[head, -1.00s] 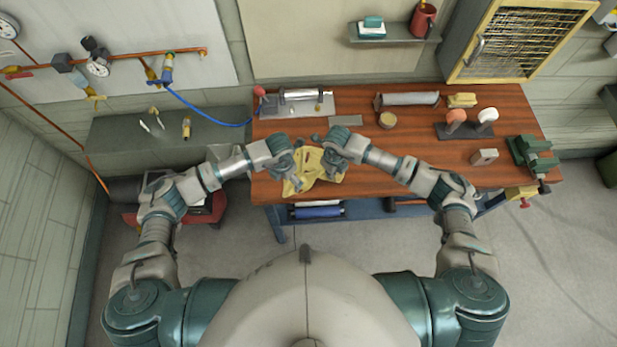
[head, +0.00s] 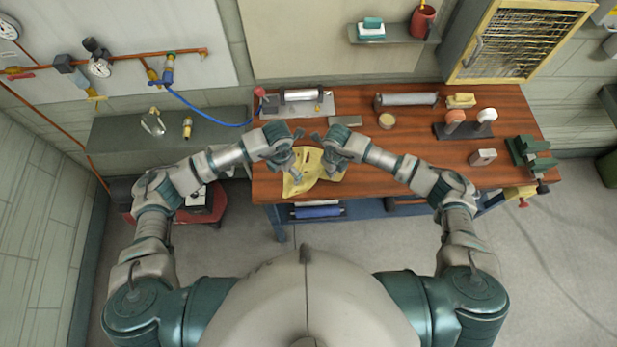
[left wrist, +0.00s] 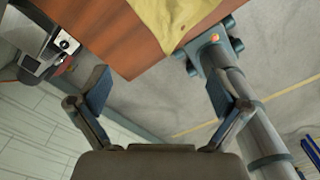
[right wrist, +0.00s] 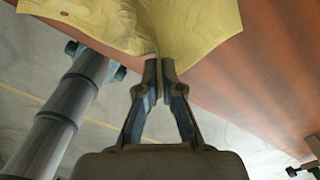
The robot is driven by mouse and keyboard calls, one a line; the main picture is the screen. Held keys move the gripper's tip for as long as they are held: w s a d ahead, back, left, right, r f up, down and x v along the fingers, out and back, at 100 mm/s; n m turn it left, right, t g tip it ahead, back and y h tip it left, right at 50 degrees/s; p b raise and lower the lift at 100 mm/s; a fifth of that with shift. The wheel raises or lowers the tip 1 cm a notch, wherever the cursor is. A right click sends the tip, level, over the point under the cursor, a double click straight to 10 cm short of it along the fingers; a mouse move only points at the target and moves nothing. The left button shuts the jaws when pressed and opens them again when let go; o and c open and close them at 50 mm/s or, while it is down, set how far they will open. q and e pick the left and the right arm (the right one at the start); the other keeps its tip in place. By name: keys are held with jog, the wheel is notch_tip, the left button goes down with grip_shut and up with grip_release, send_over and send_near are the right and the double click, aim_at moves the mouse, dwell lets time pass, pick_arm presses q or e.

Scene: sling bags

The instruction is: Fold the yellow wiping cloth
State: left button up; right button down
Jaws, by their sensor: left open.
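The yellow wiping cloth (head: 303,184) lies rumpled near the front edge of the wooden bench, under and between my grippers. It also shows at the top of the left wrist view (left wrist: 172,18) and of the right wrist view (right wrist: 200,30). My left gripper (head: 292,165) is at the cloth's left side; in the left wrist view its fingers (left wrist: 158,90) are wide apart and empty, with the cloth beyond them. My right gripper (head: 331,166) is at the cloth's right side; in the right wrist view its fingers (right wrist: 158,66) are closed together on the cloth's edge.
The wooden bench (head: 400,170) has free room to the right of the cloth. A grey flat block (head: 345,121), a round tin (head: 387,121) and a grey roll (head: 408,99) lie behind. A green vise (head: 531,152) stands at the right end.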

pick_arm(q)
notch_tip(320, 180, up, 8)
jog(key=shift+f, duration=0.25)
jog(key=shift+w, duration=0.1)
pick_arm(e)
grip_release()
dwell(0.8)
jog(key=shift+r, duration=2.8)
notch_tip(320, 180, up, 12)
jog(key=shift+f, duration=0.1)
